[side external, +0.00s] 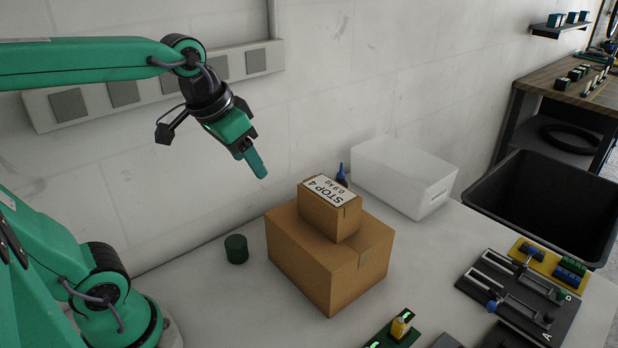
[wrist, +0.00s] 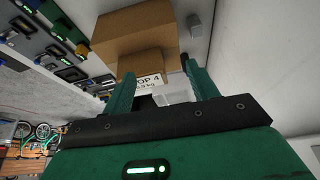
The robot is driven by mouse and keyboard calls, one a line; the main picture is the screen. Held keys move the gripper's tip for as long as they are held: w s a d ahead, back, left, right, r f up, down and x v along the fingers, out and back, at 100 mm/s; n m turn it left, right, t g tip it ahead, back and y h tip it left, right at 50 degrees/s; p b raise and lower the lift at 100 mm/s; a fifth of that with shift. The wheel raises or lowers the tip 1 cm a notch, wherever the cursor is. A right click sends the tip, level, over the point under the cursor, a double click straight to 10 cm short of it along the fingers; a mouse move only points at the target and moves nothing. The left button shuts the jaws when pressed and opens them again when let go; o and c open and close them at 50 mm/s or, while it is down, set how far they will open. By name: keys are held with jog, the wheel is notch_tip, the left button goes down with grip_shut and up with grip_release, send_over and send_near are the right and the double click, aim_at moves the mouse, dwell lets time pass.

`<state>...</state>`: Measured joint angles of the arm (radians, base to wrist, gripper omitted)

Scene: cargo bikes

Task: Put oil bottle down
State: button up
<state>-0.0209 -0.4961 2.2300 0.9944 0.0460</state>
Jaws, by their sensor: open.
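A small blue bottle with a dark narrow top (side external: 341,176), which looks like the oil bottle, stands upright on the bench behind the cardboard boxes. Its lower part is hidden by the small box. In the wrist view, a dark slim shape (wrist: 184,62) near the right finger may be the same bottle. My gripper (side external: 256,164) is open and empty, high above the bench, to the left of the boxes and apart from the bottle. Both fingers of it show in the wrist view (wrist: 163,80), with nothing held between them.
A small box labelled STOP 4 (side external: 325,219) sits on a larger cardboard box (side external: 296,258). A white bin (side external: 400,182) stands by the wall, a dark green cylinder (side external: 236,249) to the left. A black tub (side external: 535,205) and a fixture (side external: 518,298) are at right.

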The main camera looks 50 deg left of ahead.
jog(key=s+f, duration=0.4)
jog(key=s, duration=0.2)
jog(key=shift+d+f+t, duration=0.15)
jog(key=shift+d+t, duration=0.15)
jog(key=shift+t, duration=0.1)
